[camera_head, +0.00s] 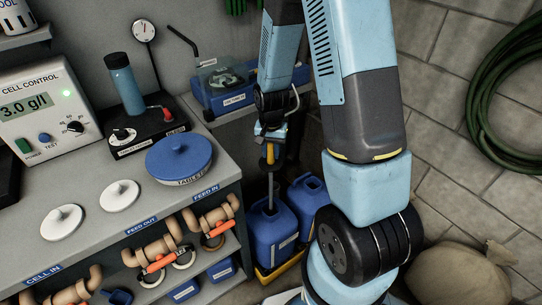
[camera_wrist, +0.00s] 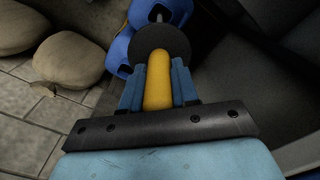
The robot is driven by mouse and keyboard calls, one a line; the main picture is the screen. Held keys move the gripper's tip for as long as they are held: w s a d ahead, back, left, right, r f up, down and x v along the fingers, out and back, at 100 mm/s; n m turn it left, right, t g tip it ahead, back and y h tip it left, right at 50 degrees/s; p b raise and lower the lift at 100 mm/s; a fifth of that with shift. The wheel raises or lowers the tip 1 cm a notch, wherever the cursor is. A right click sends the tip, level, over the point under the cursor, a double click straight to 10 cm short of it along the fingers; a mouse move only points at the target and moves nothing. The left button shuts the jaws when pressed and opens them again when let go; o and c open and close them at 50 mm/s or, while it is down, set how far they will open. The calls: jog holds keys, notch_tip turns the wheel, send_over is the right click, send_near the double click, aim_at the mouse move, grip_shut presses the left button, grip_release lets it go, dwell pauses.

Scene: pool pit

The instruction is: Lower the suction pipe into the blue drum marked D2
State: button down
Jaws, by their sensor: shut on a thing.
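My gripper (camera_head: 270,135) points down and is shut on the yellow handle of the suction pipe; it also shows in the wrist view (camera_wrist: 158,88). The suction pipe (camera_head: 270,188) hangs close to upright, with a thin grey tube below the handle. In the wrist view a dark round disc sits below the yellow handle (camera_wrist: 158,82). The tube's lower end meets the top of the left blue drum (camera_head: 268,235) near its mouth; I cannot tell how far inside it is. A second blue drum (camera_head: 308,200) stands to the right. The drum labels are too small to read.
Both drums stand in a yellow tray (camera_head: 278,272) on the floor. The grey bench (camera_head: 100,235) with pipe fittings is close on the left. A shelf with a blue case (camera_head: 225,92) is behind. Pale sacks (camera_head: 455,275) lie at the right.

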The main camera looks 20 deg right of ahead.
jog(key=shift+r, duration=1.9)
